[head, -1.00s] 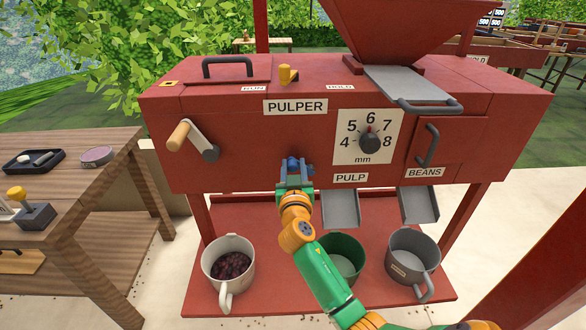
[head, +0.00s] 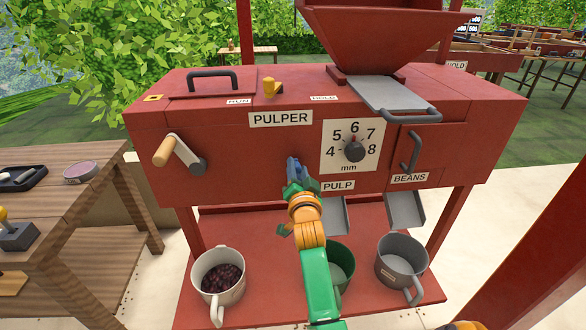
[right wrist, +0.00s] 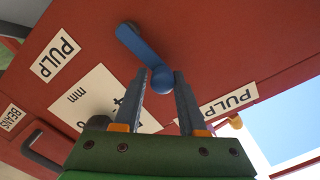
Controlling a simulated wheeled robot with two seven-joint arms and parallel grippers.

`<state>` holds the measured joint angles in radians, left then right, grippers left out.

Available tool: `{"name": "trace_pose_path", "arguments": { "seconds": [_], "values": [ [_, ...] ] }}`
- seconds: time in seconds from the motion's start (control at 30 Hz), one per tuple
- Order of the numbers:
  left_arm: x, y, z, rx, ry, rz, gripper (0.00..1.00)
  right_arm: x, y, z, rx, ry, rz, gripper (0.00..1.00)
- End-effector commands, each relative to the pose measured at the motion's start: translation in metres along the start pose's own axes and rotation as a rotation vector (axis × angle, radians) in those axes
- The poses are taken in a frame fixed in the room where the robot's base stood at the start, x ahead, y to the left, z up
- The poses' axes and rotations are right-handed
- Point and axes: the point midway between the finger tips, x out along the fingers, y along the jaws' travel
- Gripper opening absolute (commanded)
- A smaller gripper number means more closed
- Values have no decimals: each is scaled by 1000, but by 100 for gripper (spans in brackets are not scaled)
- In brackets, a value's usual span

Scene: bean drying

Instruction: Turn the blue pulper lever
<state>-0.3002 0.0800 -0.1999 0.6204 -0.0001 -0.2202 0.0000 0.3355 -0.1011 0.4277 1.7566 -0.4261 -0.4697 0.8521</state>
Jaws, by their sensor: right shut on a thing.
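The blue pulper lever (head: 293,168) is on the front of the red pulper (head: 236,145), below the PULPER sign and left of the dial. Its arm leans, with the lower end to the right. In the right wrist view the lever (right wrist: 143,45) ends in a round blue knob. The fingers of my right gripper (right wrist: 160,85) are shut on this knob. My left gripper is not in view.
A wooden-handled crank (head: 180,152) is to the left on the pulper, and the numbered dial (head: 354,148) is to the right. Below stand a white cup of dark red cherries (head: 218,272), a green cup (head: 341,262) and a grey cup (head: 402,262). A wooden table (head: 75,215) is at left.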

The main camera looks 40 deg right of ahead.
Motion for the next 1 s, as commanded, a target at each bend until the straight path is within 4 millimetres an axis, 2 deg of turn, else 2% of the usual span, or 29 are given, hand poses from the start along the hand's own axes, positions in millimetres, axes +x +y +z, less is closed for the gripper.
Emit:
{"name": "trace_pose_path", "arguments": {
  "seconds": [0.3, 0.8, 0.83, 0.9, 1.0],
  "values": [
    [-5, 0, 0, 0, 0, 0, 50, 0, 7, 0, 96, -15, 8, 0],
    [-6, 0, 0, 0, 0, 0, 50, 0, 8, 1, 110, -16, 8, 0],
    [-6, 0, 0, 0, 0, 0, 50, 0, 8, 1, 110, -16, 8, 45],
    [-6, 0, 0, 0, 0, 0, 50, 0, 8, 0, 109, -15, 7, 62],
    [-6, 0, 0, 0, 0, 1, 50, 0, 7, -1, 109, -11, 5, 62]
  ]
}}
